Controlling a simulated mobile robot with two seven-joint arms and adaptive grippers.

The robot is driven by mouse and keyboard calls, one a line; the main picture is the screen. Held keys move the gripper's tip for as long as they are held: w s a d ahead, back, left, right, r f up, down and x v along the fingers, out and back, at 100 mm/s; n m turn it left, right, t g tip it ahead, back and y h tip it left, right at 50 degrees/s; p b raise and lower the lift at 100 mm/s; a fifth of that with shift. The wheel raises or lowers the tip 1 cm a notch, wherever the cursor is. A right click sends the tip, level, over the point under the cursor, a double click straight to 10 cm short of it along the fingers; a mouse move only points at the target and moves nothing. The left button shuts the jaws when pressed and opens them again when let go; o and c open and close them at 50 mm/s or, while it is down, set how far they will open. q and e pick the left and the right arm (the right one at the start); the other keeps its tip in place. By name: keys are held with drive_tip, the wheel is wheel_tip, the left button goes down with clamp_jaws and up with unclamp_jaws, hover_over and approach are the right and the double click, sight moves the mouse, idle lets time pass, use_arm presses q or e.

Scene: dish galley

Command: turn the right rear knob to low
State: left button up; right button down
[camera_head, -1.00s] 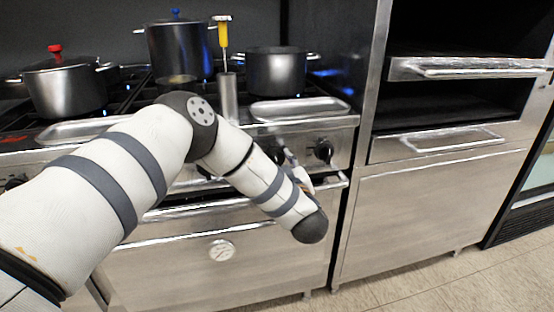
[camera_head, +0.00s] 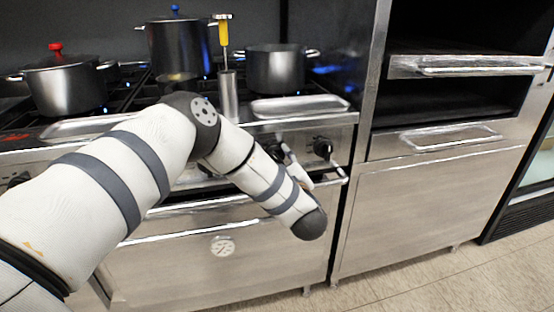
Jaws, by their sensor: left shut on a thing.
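My left arm comes in from the left and bends down in front of the stove (camera_head: 340,120). My left gripper (camera_head: 287,151) shows only in part behind the forearm, at the stove's front control panel. It is shut on a knob there, which the gripper and arm mostly hide. Another black knob (camera_head: 323,148) sits free just to the right, near the panel's right end. I cannot read any knob's setting or tell which knob is the right rear one. My right gripper is not in view.
On the stove stand a red-knobbed pot (camera_head: 62,85), a blue-knobbed pot (camera_head: 180,48), a grey pot (camera_head: 275,70) and a steel cylinder holding a yellow-handled tool (camera_head: 223,35). An oven handle bar (camera_head: 335,181) runs below the panel. A steel cabinet (camera_head: 430,215) stands right.

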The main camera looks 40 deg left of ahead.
use_arm(q)
drive_tip(key=o, duration=1.1)
drive_tip(key=shift+o, duration=0.2)
drive_tip(key=v, duration=1.2)
drive_tip(key=shift+f, duration=0.1)
